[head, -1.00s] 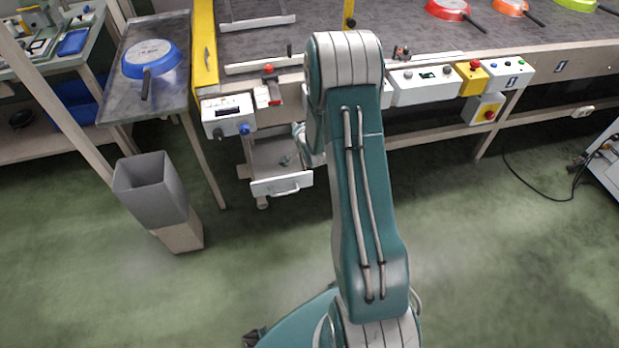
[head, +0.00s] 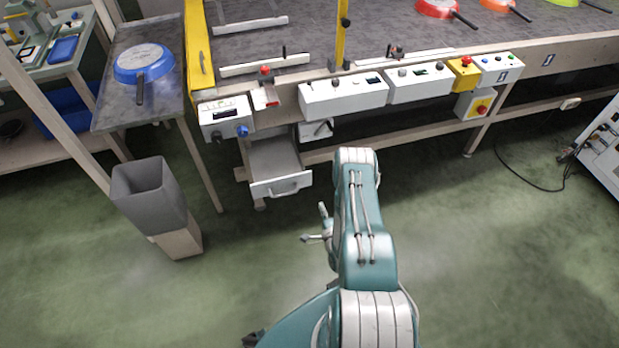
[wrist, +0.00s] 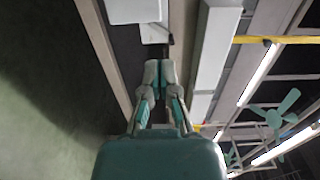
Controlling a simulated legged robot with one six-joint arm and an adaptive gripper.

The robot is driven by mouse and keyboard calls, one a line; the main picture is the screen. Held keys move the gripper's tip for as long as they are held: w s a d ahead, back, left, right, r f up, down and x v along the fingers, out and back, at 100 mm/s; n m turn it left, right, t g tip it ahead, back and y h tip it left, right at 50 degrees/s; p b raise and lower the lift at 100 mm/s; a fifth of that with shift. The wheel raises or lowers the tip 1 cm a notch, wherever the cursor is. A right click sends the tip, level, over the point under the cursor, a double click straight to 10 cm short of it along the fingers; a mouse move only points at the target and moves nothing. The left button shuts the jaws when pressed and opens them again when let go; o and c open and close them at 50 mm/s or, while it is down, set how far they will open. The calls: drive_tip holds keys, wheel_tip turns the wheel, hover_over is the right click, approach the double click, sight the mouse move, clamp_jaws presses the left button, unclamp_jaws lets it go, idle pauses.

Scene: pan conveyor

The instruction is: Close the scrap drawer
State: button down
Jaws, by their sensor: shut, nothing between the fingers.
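The scrap drawer (head: 281,187) is the grey drawer under the table's left end in the head view. It stands pulled out, with its white front and bar handle toward me and its tray visible and apparently empty. My gripper (head: 314,224) is in front of the drawer, a little right of and below its front in the picture, apart from it. In the wrist view my gripper (wrist: 158,75) has its fingers together with nothing between them. I cannot make out the drawer surely in the wrist view.
A smaller white unit with a handle (head: 316,130) sits right of the drawer under the table. A grey bin (head: 150,193) stands at left. Control boxes (head: 343,96) line the table edge. A side table (head: 112,110) holds a blue pan (head: 145,62). Green floor is free around my arm.

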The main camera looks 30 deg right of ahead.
sight(309, 173)
drive_tip(key=x, duration=1.4)
